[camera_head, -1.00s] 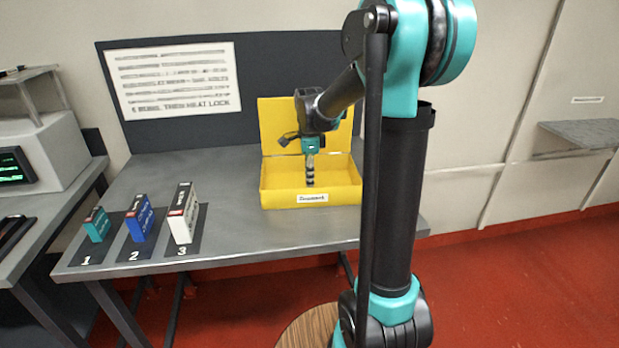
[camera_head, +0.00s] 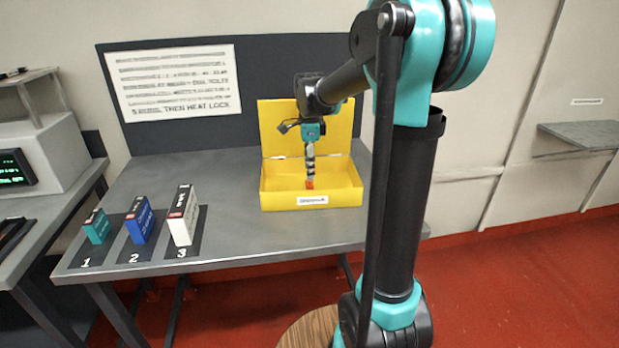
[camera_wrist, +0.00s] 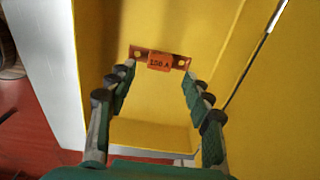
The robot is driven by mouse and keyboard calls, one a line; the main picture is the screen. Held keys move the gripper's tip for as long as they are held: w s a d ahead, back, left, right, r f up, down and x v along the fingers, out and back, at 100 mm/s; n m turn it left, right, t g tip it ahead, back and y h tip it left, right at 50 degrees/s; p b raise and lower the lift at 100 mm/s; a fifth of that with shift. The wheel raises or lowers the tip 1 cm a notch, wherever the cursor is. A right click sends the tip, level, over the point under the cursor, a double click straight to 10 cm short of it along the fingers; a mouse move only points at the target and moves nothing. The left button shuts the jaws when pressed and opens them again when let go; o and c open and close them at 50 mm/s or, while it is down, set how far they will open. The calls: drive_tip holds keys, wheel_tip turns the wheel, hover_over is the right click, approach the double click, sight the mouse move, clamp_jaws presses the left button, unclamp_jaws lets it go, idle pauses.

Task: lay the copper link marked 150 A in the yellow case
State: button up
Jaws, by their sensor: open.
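The copper link (camera_wrist: 159,60) is a flat orange bar with a hole near each end and a label that seems to read 150 A. It lies inside the open yellow case (camera_head: 338,198), showing as a small orange patch in the head view (camera_head: 310,183). My gripper (camera_head: 310,174) points down into the case, just above the link. In the wrist view my gripper (camera_wrist: 158,73) is open, its fingertips near the two ends of the link. Whether the fingertips still touch it I cannot tell.
The case stands on a grey table (camera_head: 240,225) with its lid raised behind. Teal (camera_head: 97,226), blue (camera_head: 140,220) and white (camera_head: 183,216) boxes stand on numbered pads at the left. The table between the boxes and the case is clear.

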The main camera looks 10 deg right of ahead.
sight(309, 183)
wheel_tip(309, 183, up, 7)
drive_tip(key=shift+r, duration=0.2)
drive_tip(key=shift+c, duration=0.6)
idle(0.5)
